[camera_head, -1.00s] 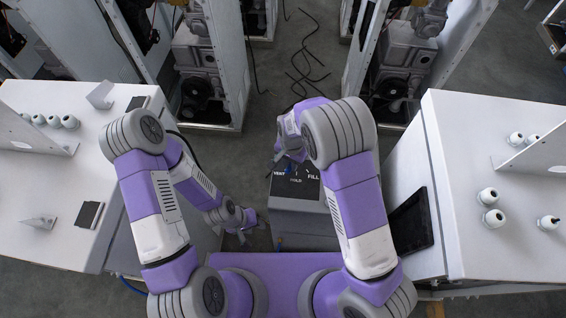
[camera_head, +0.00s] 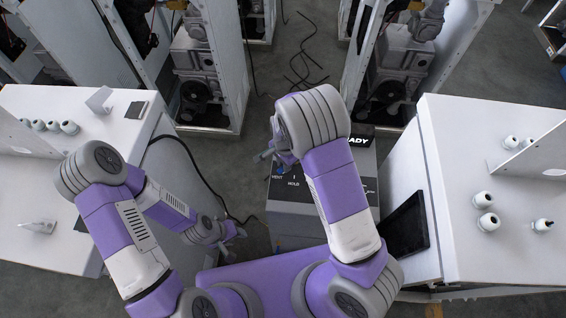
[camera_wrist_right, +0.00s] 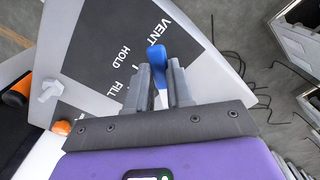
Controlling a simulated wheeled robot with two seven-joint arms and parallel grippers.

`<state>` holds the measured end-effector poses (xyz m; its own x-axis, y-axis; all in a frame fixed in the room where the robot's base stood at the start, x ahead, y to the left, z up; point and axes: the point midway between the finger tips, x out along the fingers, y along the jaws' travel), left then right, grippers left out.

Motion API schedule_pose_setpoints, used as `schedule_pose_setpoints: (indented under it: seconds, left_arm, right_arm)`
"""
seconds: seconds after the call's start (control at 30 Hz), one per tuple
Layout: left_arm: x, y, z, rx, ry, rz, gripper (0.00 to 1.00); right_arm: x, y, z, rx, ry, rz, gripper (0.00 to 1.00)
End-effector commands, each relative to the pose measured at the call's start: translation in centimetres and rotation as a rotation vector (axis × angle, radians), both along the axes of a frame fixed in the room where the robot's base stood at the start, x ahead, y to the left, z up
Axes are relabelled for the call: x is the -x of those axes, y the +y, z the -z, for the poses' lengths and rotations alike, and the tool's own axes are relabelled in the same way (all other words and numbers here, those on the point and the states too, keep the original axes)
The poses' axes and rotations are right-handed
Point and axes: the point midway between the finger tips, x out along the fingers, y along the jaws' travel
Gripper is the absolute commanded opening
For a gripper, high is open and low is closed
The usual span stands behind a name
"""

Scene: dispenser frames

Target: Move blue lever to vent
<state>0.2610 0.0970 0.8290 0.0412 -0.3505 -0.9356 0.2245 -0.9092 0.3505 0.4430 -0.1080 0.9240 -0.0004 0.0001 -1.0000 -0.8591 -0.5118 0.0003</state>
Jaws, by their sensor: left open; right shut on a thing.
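The blue lever (camera_wrist_right: 157,56) stands between the fingers of my right gripper (camera_wrist_right: 160,84) in the right wrist view. The fingers are shut on it. Its blue tip shows close to the word VENT on the dark panel (camera_wrist_right: 105,50), with HOLD and FILL further down. In the head view my right gripper (camera_head: 268,157) is over the VENT end of the grey dispenser box (camera_head: 292,226); a small bit of blue shows there, and my arm covers the FILL side. My left gripper (camera_head: 232,233) is open and empty, left of the box near the floor.
White cabinets with bottle-like knobs stand on the left (camera_head: 60,215) and right (camera_head: 470,250). A black screen (camera_head: 406,224) is close to my right arm. Cables lie on the floor behind.

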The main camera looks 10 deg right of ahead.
Motion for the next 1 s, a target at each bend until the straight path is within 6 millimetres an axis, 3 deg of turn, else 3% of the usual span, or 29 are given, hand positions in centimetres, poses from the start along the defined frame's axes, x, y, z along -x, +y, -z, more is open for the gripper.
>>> schedule_pose_setpoints:
  seconds: [0.07, 0.1, 0.23, 0.57, 1.0]
  left_arm:
    - [0.0, 0.0, 0.0, 0.0, 0.0, 0.0, 0.43]
    - [0.0, 0.0, 0.0, 0.0, 0.0, 0.0, 0.43]
    - [0.0, 0.0, 0.0, 0.0, 0.0, 0.0, 0.43]
    - [0.0, 0.0, 0.0, 0.0, 0.0, 0.0, 0.43]
    - [0.0, 0.0, -0.8, 0.0, 0.0, 0.0, 0.43]
  right_arm:
    - [-0.1, 0.0, 0.0, -0.001, -0.002, 0.005, 0.0]
    - [-0.1, 0.0, 0.0, 0.0, -0.002, 0.005, 0.26]
    - [-0.1, 0.0, 0.0, 0.0, -0.002, 0.003, 0.45]
    - [-0.1, 0.0, -0.3, 0.0, -0.001, 0.0, 0.47]
    - [-0.1, 0.1, -6.7, -0.001, -0.004, 0.001, 0.47]
